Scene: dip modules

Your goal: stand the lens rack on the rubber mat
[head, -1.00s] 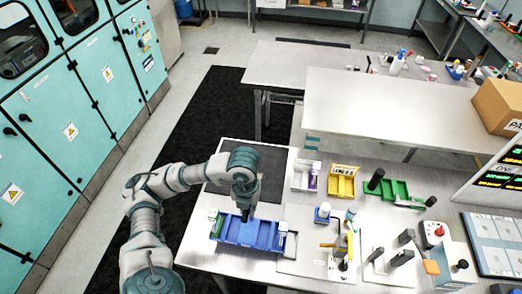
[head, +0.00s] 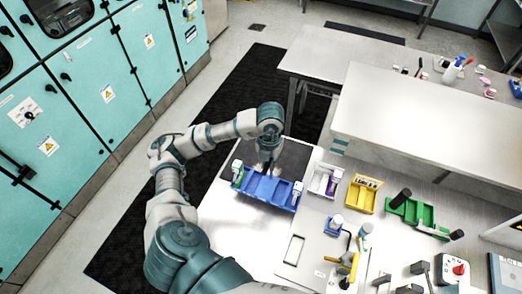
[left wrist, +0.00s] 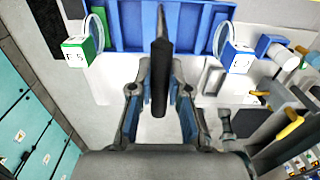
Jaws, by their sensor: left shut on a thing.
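The lens rack (head: 262,188) is a long blue tray with a white-and-green block at its left end and a white-and-blue one at its right. My left gripper (head: 268,170) is above its middle. In the left wrist view the gripper (left wrist: 160,112) is shut on the rack's dark upright handle, with the blue rack (left wrist: 125,32) beyond it. The rubber mat (head: 296,157) is a dark sheet on the table. The rack covers its near edge in the head view. I cannot tell whether the rack touches mat or table. My right gripper is out of view.
Right of the rack are a white bin (head: 318,184), a yellow bin (head: 361,199) and a green bin (head: 427,214). The table left of and below the rack is bare.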

